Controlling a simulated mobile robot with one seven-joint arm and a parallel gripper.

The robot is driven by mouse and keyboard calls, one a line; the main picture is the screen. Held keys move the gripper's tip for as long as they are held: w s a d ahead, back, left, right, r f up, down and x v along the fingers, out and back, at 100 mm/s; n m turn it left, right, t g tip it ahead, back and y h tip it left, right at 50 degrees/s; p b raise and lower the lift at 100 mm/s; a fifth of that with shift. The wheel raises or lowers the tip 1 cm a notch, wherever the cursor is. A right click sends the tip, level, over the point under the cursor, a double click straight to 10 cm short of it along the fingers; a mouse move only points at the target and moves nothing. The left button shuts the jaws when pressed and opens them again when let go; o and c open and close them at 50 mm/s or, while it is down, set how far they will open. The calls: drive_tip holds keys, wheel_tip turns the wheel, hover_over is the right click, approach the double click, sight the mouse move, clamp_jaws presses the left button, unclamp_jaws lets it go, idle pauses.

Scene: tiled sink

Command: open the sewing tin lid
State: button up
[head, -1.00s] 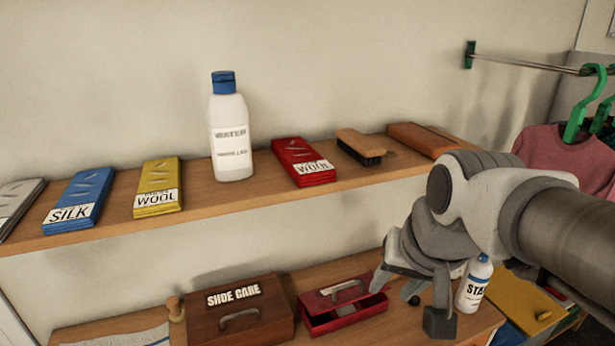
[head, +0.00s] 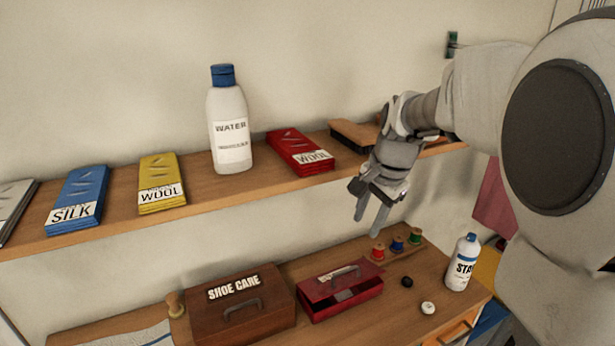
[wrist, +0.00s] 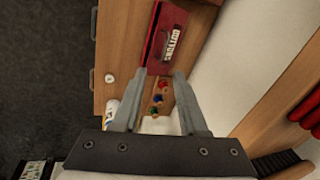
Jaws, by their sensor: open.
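The red tin (head: 345,306) sits on the lower wooden counter, right of the brown shoe care box. Its lid (head: 330,282) carries a handle and a pale label, and seems partly raised at the front, with a dark gap and something grey inside. In the wrist view the tin's lid (wrist: 161,60) lies beyond the fingertips, and its label seems to read "BUTTONS". My gripper (head: 369,219) is open and empty, pointing down in the air above and to the right of the tin, apart from it. It also shows in the wrist view (wrist: 160,74).
A shoe care box (head: 240,305) stands close left of the tin. Thread spools (head: 397,244), a black button (head: 407,282), a white button (head: 428,308) and a starch bottle (head: 463,262) are to the right. The upper shelf (head: 210,197) with a water bottle (head: 229,120) runs behind.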

drive_tip(key=w+f+m, duration=0.2)
drive_tip(key=w+f, duration=0.1)
drive_tip(key=w, duration=0.1)
hover_over(347, 280)
drive_tip(key=shift+g, duration=0.3)
drive_tip(key=s+x, duration=0.1)
drive_tip(key=x, duration=0.4)
drive_tip(key=s+d+x, duration=0.1)
drive_tip(key=x, duration=0.5)
drive_tip(key=s+f+x, duration=0.1)
drive_tip(key=x, duration=0.5)
drive_tip(key=shift+s+d, duration=0.25)
drive_tip(key=shift+d, duration=0.05)
clamp_jaws()
